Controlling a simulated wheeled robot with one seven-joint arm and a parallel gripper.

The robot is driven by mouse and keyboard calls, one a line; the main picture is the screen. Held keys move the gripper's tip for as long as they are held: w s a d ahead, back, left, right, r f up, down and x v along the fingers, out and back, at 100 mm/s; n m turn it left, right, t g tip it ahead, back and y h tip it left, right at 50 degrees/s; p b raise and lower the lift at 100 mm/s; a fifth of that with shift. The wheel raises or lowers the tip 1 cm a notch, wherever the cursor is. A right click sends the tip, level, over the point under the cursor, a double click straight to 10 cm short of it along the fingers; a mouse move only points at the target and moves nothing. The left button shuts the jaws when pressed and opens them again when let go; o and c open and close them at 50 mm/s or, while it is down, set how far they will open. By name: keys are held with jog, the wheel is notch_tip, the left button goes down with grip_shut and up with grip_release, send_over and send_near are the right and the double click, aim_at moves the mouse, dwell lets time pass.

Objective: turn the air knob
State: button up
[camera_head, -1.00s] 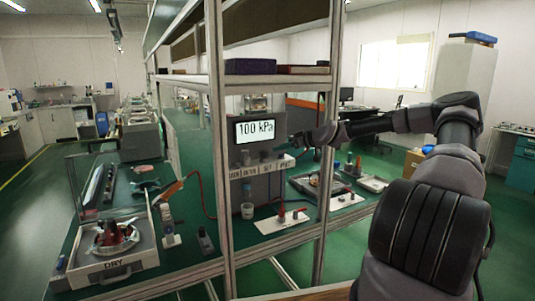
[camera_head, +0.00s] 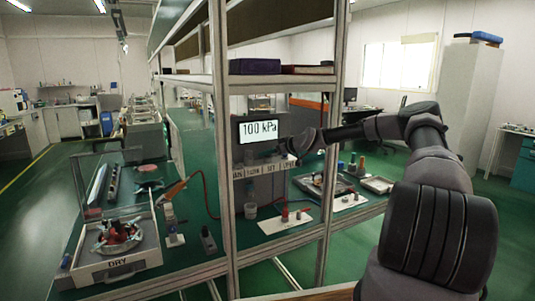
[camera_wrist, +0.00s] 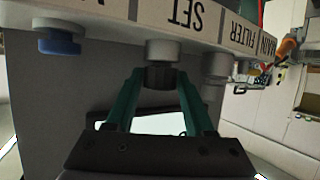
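A dark ribbed knob (camera_wrist: 160,76) on a grey collar sits at the SET label in the wrist view, which shows the panel upside down. My gripper (camera_wrist: 160,78) has its two teal fingers apart, one on each side of this knob. I cannot tell whether they touch it. A blue knob (camera_wrist: 59,44) is to the left, and a grey fitting (camera_wrist: 216,66) is to the right by the MAIN FILTER label. In the head view, my gripper (camera_head: 287,147) is at the labelled panel (camera_head: 250,171), below a display (camera_head: 259,129) reading 100 kPa. The knobs are too small to tell there.
A shelf upright (camera_head: 328,180) stands close to my arm, and another upright (camera_head: 222,190) is left of the panel. A shelf (camera_head: 270,79) with boxes is above.

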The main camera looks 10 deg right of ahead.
grip_shut()
jog(key=shift+m+h, duration=0.3)
jog(key=m+t+h, duration=0.2)
jog(key=m+h, duration=0.1)
jog(key=shift+s+a+r+m+t+h, duration=0.1)
jog(key=shift+a+m+t+h, duration=0.1)
jog(key=shift+m+t+h, duration=0.1)
jog(key=m+t+h, duration=0.1)
jog(key=m+h, duration=0.1)
jog(key=h, duration=0.1)
jog(key=shift+m, duration=0.3)
jog(key=shift+d+m+h, duration=0.2)
jog(key=shift+m+h, duration=1.8)
jog(key=shift+h, duration=0.3)
